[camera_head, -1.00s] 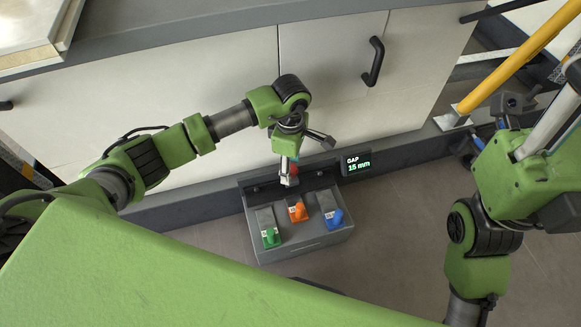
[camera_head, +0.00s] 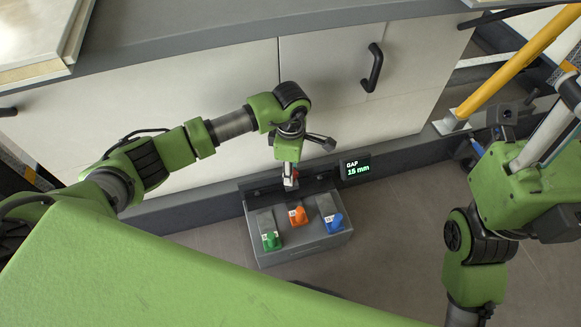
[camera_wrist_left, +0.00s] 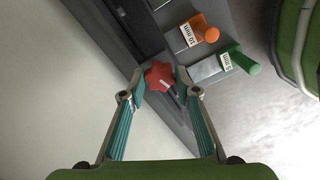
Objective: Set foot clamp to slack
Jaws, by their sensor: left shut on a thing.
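The foot clamp is a grey floor box (camera_head: 300,248) with a green pedal (camera_head: 271,239), an orange pedal (camera_head: 298,216) and a blue pedal (camera_head: 334,222). A red star-shaped knob (camera_wrist_left: 160,77) is at its back. My left gripper (camera_head: 290,183) is shut on this knob; in the left wrist view its fingers (camera_wrist_left: 160,80) are on either side of it. In that view the orange pedal's label reads 10 mm and the green one's 5 mm. The display (camera_head: 356,167) reads GAP 15 mm. My right arm is at the right; its fingers cannot be made out.
A white cabinet front (camera_head: 200,90) with a black handle (camera_head: 373,67) stands behind the box under a grey counter. A yellow rail (camera_head: 515,65) is at the upper right. The floor right of the box is clear.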

